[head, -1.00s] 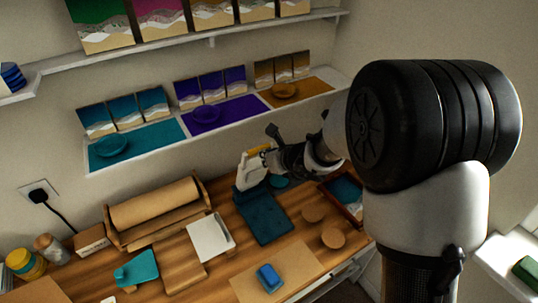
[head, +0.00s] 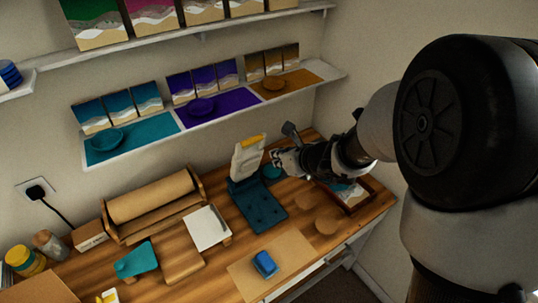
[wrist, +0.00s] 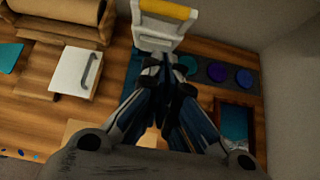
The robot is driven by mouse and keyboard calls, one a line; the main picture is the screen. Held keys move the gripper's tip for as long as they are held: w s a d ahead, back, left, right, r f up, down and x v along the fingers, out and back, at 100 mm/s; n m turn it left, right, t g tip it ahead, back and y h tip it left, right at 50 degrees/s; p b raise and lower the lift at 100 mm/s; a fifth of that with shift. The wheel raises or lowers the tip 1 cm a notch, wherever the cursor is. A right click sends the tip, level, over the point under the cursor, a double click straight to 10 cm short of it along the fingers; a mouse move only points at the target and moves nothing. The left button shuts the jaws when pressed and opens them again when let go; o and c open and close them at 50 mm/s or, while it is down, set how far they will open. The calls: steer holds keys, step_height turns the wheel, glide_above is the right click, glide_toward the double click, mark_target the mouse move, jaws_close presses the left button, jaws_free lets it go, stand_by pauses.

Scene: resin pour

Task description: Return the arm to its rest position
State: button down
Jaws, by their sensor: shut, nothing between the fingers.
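My gripper (head: 277,158) is above the back right part of the wooden table, beside a white upright stand with a yellow top (head: 249,157). In the wrist view the gripper (wrist: 171,62) points down with its fingers together and nothing between them. The white stand also shows in the wrist view (wrist: 160,28), just beyond the fingertips. Whether they touch it I cannot tell. My arm reaches in from the right in the head view.
A dark teal mat (head: 259,207) lies below the stand. A framed tray (head: 357,194) is at the table's right end. A blue block (head: 265,264) sits on a brown sheet (head: 241,273). A paper roll (head: 154,198) and a white board (head: 207,229) are left. Shelves line the wall.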

steer(key=s+r+n+g+b, duration=0.1)
steer(key=s+r+n, duration=0.2)
steer(key=s+n, duration=0.35)
steer(key=s+a+r+n+g+y+b, duration=0.1)
steer(key=s+r+n, duration=0.2)
steer(key=s+n, duration=0.35)
steer(key=s+r+n+g+b, duration=0.1)
steer(key=s+r+n, duration=0.1)
steer(key=s+n, duration=0.4)
steer(key=s+d+f+n+g+h+b, duration=0.1)
steer(key=s+d+f+n+h, duration=0.1)
steer(key=s+d+n+h, duration=0.4)
steer(key=s+d+n, duration=0.4)
steer(key=s+d, duration=0.3)
steer(key=shift+d+f+h, duration=0.15)
steer(key=shift+h, duration=0.25)
